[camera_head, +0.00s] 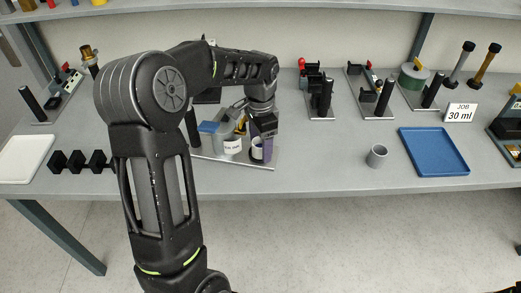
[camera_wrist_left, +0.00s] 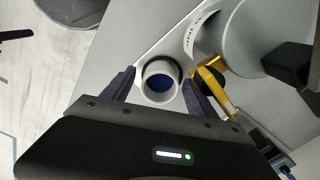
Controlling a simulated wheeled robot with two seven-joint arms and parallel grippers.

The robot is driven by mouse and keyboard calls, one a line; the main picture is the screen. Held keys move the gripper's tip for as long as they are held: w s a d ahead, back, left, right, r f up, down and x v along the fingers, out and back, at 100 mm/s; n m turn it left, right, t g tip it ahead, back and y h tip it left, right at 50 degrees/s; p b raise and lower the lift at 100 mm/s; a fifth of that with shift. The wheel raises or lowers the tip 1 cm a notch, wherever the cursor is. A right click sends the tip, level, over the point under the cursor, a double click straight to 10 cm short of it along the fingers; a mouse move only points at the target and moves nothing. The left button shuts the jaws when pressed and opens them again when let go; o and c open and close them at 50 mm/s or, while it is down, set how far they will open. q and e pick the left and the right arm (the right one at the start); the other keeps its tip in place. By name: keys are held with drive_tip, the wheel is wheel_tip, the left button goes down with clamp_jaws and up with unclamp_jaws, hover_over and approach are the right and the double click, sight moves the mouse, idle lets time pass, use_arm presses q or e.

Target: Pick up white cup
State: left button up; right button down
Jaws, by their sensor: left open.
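The white cup (camera_wrist_left: 160,68) shows in the left wrist view with something dark blue inside. In the head view the white cup (camera_head: 256,155) stands on a light plate at the table's front, partly covered by my left gripper (camera_head: 263,142). My left gripper is open, with one dark finger on each side of the cup in the left wrist view (camera_wrist_left: 158,88). I cannot tell whether the fingers touch it.
A labelled white container (camera_head: 231,146) and a yellow part (camera_wrist_left: 212,80) stand close beside the cup. A grey cup (camera_head: 377,156) and a blue tray (camera_head: 434,152) are to the right. Black dumbbell-like pieces (camera_head: 77,160) and a white tray (camera_head: 25,157) are to the left.

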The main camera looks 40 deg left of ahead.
use_arm(q)
drive_tip(key=shift+c, duration=0.4)
clamp_jaws()
drive_tip(key=shift+r, duration=0.1)
wheel_tip(320, 180, up, 18)
drive_tip(key=p, duration=0.5)
idle(0.8)
